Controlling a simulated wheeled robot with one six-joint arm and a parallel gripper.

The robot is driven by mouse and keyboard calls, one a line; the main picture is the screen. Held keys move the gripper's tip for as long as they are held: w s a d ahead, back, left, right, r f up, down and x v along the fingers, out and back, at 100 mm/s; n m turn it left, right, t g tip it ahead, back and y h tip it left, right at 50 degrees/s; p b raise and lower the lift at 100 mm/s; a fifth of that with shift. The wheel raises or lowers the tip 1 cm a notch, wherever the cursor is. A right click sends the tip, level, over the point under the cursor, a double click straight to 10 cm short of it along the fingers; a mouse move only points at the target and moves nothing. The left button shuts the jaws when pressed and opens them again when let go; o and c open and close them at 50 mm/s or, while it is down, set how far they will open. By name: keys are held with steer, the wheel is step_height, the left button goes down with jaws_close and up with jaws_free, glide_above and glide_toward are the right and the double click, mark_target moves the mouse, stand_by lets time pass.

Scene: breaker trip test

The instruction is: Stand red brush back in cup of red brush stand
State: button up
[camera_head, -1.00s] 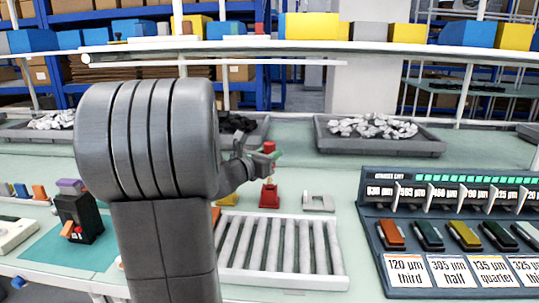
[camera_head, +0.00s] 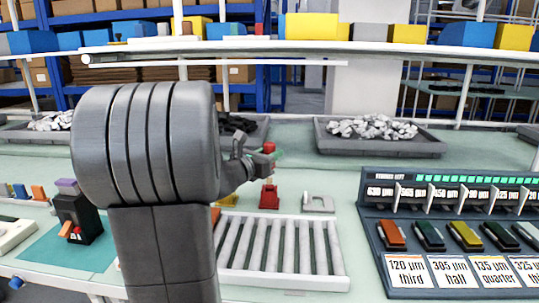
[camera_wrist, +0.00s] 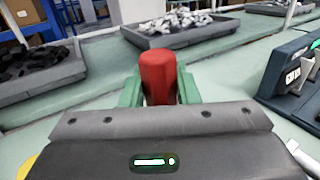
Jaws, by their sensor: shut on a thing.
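The red brush (camera_head: 269,147) stands roughly upright in my gripper (camera_head: 268,158), its red top showing above the fingers. In the wrist view the red brush (camera_wrist: 158,76) sits between the two green fingertips of my gripper (camera_wrist: 159,92), which is shut on it. The red brush stand (camera_head: 269,198) is on the bench directly below the gripper in the head view. The brush's lower end meets the top of the stand in the picture, but I cannot tell whether it is inside the cup. The stand is hidden in the wrist view.
A grey roller tray (camera_head: 280,252) lies in front of the stand. A small grey bracket (camera_head: 318,203) is just to its right. A dark panel (camera_head: 455,235) with coloured blocks stands at the right. A tray of grey pieces (camera_head: 380,147) is behind.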

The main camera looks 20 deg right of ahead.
mark_target(270, 143)
steer(key=shift+f+b, duration=3.1)
steer(key=shift+b, duration=0.85)
steer(key=o, duration=1.1)
steer(key=shift+o, duration=0.2)
steer(key=shift+r, duration=0.1)
step_height(270, 143, up, 10)
steer(key=p, duration=0.4)
step_height(270, 143, down, 10)
steer(key=b, duration=0.3)
steer(key=shift+r, duration=0.5)
steer(key=shift+f, duration=0.1)
